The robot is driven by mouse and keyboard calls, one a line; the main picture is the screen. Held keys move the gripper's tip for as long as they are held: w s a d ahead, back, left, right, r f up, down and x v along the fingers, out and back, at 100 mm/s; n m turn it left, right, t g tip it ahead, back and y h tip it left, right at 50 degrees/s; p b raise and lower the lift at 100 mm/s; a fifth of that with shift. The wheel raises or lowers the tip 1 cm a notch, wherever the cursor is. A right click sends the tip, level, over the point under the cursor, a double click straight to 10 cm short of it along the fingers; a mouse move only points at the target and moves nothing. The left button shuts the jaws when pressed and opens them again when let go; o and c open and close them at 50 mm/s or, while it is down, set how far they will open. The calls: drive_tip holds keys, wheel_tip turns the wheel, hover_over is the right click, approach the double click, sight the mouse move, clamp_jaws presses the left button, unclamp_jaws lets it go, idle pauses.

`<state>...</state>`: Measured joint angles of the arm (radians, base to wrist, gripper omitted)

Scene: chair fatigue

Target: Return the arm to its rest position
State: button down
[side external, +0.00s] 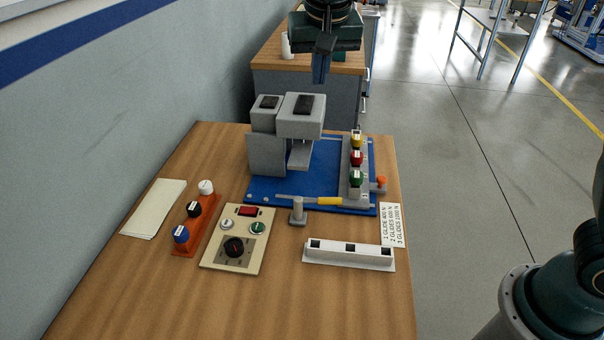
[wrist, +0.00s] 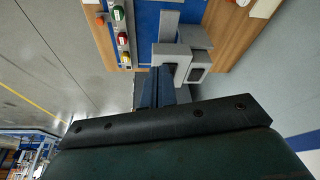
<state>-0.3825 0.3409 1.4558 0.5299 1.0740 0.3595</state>
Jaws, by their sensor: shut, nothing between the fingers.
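My gripper (side external: 321,70) hangs at the top centre of the side external view, pointing down, above and behind the grey press-like machine (side external: 301,115). Its blue fingers are together with nothing between them. In the wrist view the closed fingers (wrist: 158,88) point toward the same machine (wrist: 182,60). The fingers look apart from the machine, with a gap below them in the side external view. My arm above the gripper is cut off by the top edge.
A blue base plate (side external: 322,165) carries the machine and a grey rack with yellow, red and green knobs (side external: 356,158). In front are a control box (side external: 250,224), an orange holder (side external: 184,248), a white block (side external: 348,252) and a label card (side external: 391,225). A second bench (side external: 270,62) stands behind.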

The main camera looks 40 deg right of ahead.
drive_tip(key=s+d+r+n, duration=0.1)
drive_tip(key=s+d+r, duration=0.3)
drive_tip(key=s+d, duration=0.3)
drive_tip(key=s+d+f+n+t+y, duration=0.1)
drive_tip(key=s+d+f+n, duration=0.15)
drive_tip(key=s, duration=0.95)
drive_tip(key=s+d+f+n+t+y, duration=0.15)
drive_tip(key=s+f, duration=0.25)
drive_tip(key=s, duration=0.8)
drive_tip(key=w+a+r+m+g+h, duration=0.15)
drive_tip(key=w+r, duration=0.35)
drive_tip(key=w, duration=0.8)
drive_tip(key=w+a+f+m, duration=0.1)
drive_tip(key=w+a+m, duration=0.35)
drive_tip(key=w, duration=0.85)
drive_tip(key=w+a+f+m+g+h, duration=0.1)
drive_tip(key=w+a+f, duration=0.4)
drive_tip(key=a+f, duration=0.4)
drive_tip(key=w+a+f+m+g+h, duration=0.1)
drive_tip(key=w+a+f, duration=0.5)
drive_tip(key=a+f, duration=0.4)
drive_tip(key=shift+w+a+f+m, duration=0.2)
drive_tip(key=shift+w+a+m, duration=0.1)
drive_tip(key=shift+a, duration=0.6)
drive_tip(key=shift+f, duration=0.1)
